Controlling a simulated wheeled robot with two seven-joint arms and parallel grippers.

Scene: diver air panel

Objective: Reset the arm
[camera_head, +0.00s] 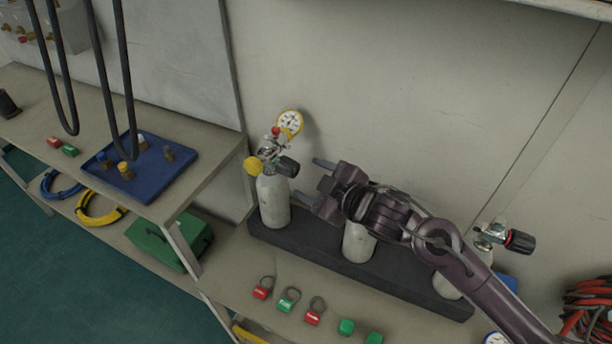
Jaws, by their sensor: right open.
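My right arm comes in from the lower right and reaches to the middle of the view. My right gripper (315,178) is open and empty, its two fingers pointing left. The fingertips are just right of the left cylinder (273,203), which carries a valve with a dark knob, a yellow knob and a gauge (289,122). I cannot tell whether a finger touches it. My arm covers the top of the middle cylinder (358,243) and part of the right cylinder (447,285). My left gripper is not in view.
A black rack (318,252) holds the cylinders against the wall. Red and green tags (288,300) lie in front on the bench. A blue tray (150,178) with fittings, hanging black hoses (125,75) and a green case (160,243) are left. Orange hose (590,312) lies far right.

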